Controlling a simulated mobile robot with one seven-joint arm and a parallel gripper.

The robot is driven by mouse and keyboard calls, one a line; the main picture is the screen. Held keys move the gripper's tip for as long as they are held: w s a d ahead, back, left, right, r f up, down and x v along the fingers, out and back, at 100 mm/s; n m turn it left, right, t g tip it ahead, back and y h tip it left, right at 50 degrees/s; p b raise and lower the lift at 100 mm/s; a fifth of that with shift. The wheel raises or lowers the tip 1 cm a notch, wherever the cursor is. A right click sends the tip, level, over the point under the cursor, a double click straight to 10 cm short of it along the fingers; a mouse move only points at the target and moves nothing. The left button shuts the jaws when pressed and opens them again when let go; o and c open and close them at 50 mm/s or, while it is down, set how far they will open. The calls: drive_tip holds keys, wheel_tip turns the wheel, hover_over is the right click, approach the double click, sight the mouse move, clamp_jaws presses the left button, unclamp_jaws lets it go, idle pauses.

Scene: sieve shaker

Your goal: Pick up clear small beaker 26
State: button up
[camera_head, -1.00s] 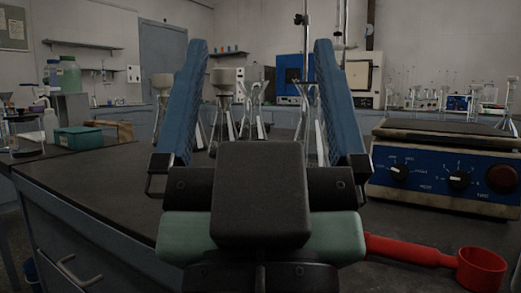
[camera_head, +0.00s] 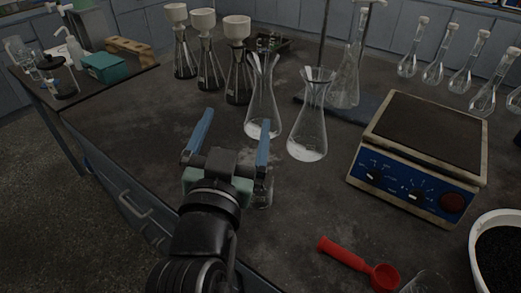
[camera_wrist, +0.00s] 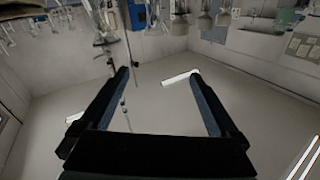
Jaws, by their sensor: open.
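A small clear glass vessel (camera_head: 263,196) stands on the bench just right of my gripper, mostly hidden behind its right finger. It may be clear small beaker 26. Another clear glass vessel (camera_head: 428,284) is cut off at the bottom right edge; I cannot read a number on either. My gripper (camera_head: 237,117) is open and empty above the bench's front left part, its blue fingers pointing away toward the flasks. In the wrist view my gripper (camera_wrist: 159,74) is spread with nothing between the fingers, facing the room's walls.
Two conical flasks (camera_head: 307,130) and several filter flasks with white funnels (camera_head: 238,75) stand beyond my gripper. A blue hotplate (camera_head: 415,155), a red scoop (camera_head: 345,258) and a white tub of dark grains (camera_head: 500,250) are right. Bare bench (camera_head: 130,115) lies left.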

drive_tip(key=s+a+f+g+h+p, duration=0.1)
drive_tip(key=s+f+g+p, duration=0.25)
drive_tip(key=f+p, duration=0.35)
drive_tip(key=g+h+p, duration=0.1)
drive_tip(key=g+p, duration=0.1)
drive_tip(key=p, duration=0.4)
approach(256, 193)
drive_tip(key=x, duration=0.7)
drive_tip(key=shift+w+a, duration=0.25)
drive_tip(key=shift+d+x, duration=0.1)
drive_tip(key=shift+x, duration=1.2)
drive_tip(key=shift+d+x, duration=0.15)
drive_tip(key=shift+x, duration=1.1)
drive_tip(key=shift+s+f, duration=0.1)
drive_tip(key=shift+f, duration=0.05)
drive_tip(key=shift+c, duration=0.2)
clamp_jaws()
drive_tip(key=shift+p, duration=0.3)
wheel_tip(256, 193, up, 15)
drive_tip(key=p, duration=0.5)
